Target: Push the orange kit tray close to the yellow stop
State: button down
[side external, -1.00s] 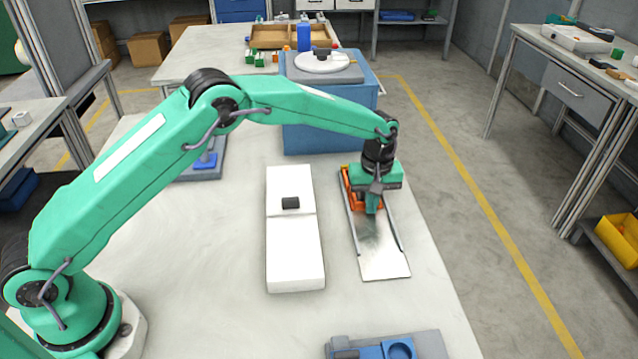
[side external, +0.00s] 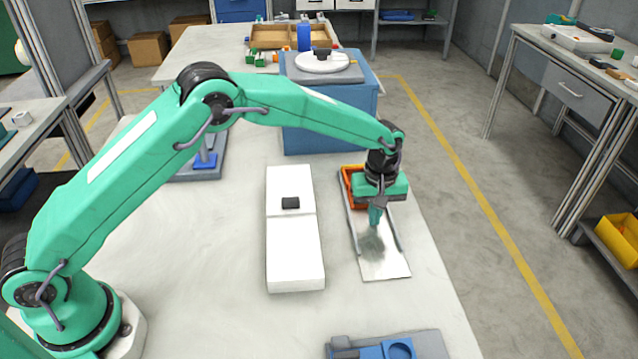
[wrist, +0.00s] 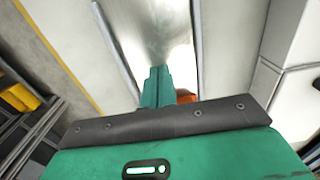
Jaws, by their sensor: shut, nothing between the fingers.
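The orange kit tray (side external: 352,188) lies at the far end of a metal channel (side external: 385,267) with raised side rails. My gripper (side external: 376,226) hangs over the channel, on the near side of the tray, with its fingers shut and empty. The gripper body hides part of the tray. In the wrist view my shut fingers (wrist: 155,88) point over the shiny channel floor (wrist: 150,25), and a bit of the orange tray (wrist: 186,96) shows beside them. I cannot make out the yellow stop; it may be hidden behind the tray or my gripper.
A long white block (side external: 295,255) with a small black piece (side external: 290,203) lies left of the channel. A blue box (side external: 310,138) with a round white plate stands beyond. A blue fixture (side external: 400,349) is at the near edge. The near end of the channel is clear.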

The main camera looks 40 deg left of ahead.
notch_tip(320, 180, up, 10)
jog(key=s+a+r+m+t, duration=0.1)
jog(key=s+a+r, duration=0.2)
jog(key=a+r, duration=0.15)
jog(key=s+a+r+m, duration=0.1)
jog(key=s+a+r, duration=0.15)
jog(key=r, duration=0.35)
jog(key=s+a+r+m+t, duration=0.2)
jog(key=s+a+r, duration=0.4)
jog(key=s+a, duration=0.15)
jog(key=s+a+f+m+t, duration=0.1)
jog(key=s+a+m, duration=0.1)
jog(key=s, duration=0.8)
jog(key=s+a+f+m+t, duration=0.1)
jog(key=s+a+m, duration=0.1)
jog(key=s+a, duration=0.3)
jog(key=s, duration=0.4)
jog(key=shift+s+f+m+t, duration=0.3)
jog(key=shift+s+f+m, duration=0.05)
jog(key=shift+f+m, duration=0.05)
jog(key=shift+a, duration=0.1)
